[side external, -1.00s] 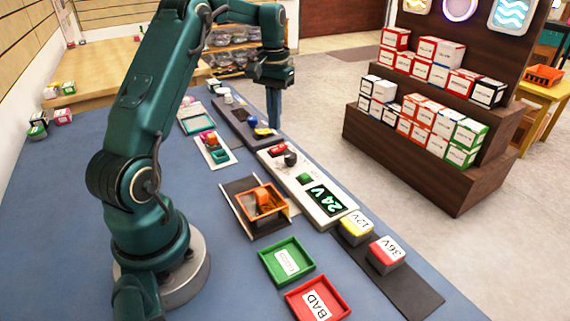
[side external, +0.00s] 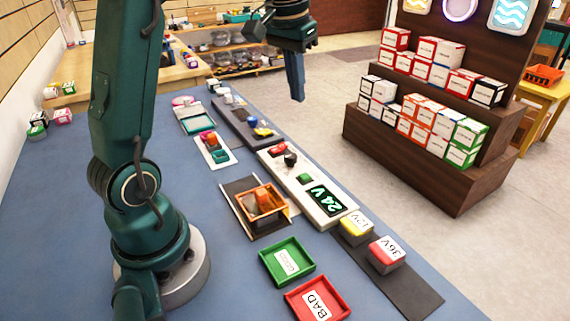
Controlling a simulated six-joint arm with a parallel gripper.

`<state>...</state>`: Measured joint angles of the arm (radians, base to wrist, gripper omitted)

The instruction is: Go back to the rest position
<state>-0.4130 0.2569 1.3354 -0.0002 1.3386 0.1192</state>
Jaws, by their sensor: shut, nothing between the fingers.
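My gripper (side external: 297,84) is in the upper middle of the side external view, pointing down. It is shut and holds nothing. It hangs high, above and beyond the far edge of the blue table (side external: 75,200), with the floor behind it in the picture. It touches nothing. My upper arm stands nearly upright at the left, and the top of the arm runs out of the picture.
On the table are a 24V panel (side external: 312,192), an orange bin (side external: 262,203), a green tray (side external: 287,262), a red BAD tray (side external: 318,300), a 12V block (side external: 355,228) and a 36V block (side external: 386,254). A shelf of boxes (side external: 430,165) stands right.

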